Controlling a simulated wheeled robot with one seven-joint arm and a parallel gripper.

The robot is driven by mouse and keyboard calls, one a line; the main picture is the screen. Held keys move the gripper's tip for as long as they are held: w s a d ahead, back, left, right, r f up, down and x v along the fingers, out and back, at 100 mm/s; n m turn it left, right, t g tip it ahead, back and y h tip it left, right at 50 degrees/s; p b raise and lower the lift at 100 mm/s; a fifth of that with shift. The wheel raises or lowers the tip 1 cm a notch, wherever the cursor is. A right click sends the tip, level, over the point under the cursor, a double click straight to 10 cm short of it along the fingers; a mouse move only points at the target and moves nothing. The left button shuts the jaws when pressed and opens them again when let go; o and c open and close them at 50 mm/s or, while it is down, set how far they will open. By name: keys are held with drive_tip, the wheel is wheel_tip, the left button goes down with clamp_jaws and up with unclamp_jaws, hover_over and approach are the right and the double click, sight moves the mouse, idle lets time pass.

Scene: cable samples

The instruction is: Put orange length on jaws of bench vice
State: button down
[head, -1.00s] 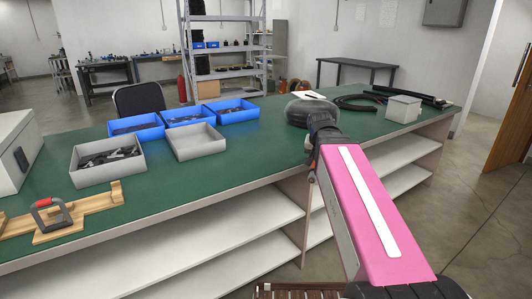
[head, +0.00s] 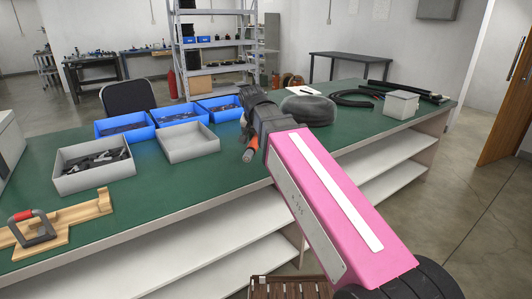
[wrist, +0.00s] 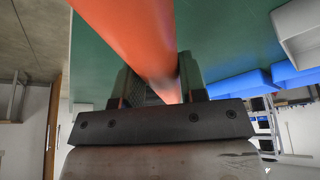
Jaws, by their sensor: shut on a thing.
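The orange length (wrist: 140,40) is a smooth orange cylinder held between the two dark fingers of my gripper (wrist: 163,88) in the wrist view. In the head view my gripper (head: 252,112) is above the green bench top, and a short orange end (head: 249,155) shows below it. The rest of the length is hidden there by the gripper. I cannot clearly make out a bench vice with jaws. A wooden fixture (head: 82,214) with a grey, red-topped handle (head: 35,225) lies at the bench's left front, well apart from my gripper.
Grey trays (head: 68,181) and blue bins (head: 124,138) stand left of my gripper. A dark grey rounded object (head: 310,108) is just right of it. A small grey box (head: 401,105) and black hoses (head: 350,100) lie further right. Green top (head: 150,205) is clear in front.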

drive_tip(key=w+d+f, duration=0.1)
drive_tip(key=w+f, duration=0.1)
drive_tip(key=w, duration=0.1)
drive_tip(key=w+d+f, duration=0.1)
drive_tip(key=w+f, duration=0.1)
drive_tip(key=w, duration=0.1)
drive_tip(key=w+d+f, duration=0.1)
drive_tip(key=w+f, duration=0.1)
drive_tip(key=w, duration=0.1)
drive_tip(key=shift+w+d, duration=0.1)
drive_tip(key=shift+w, duration=0.25)
drive_tip(key=shift+f, duration=2.05)
drive_tip(key=c, duration=0.7)
unclamp_jaws()
drive_tip(key=shift+f, duration=0.1)
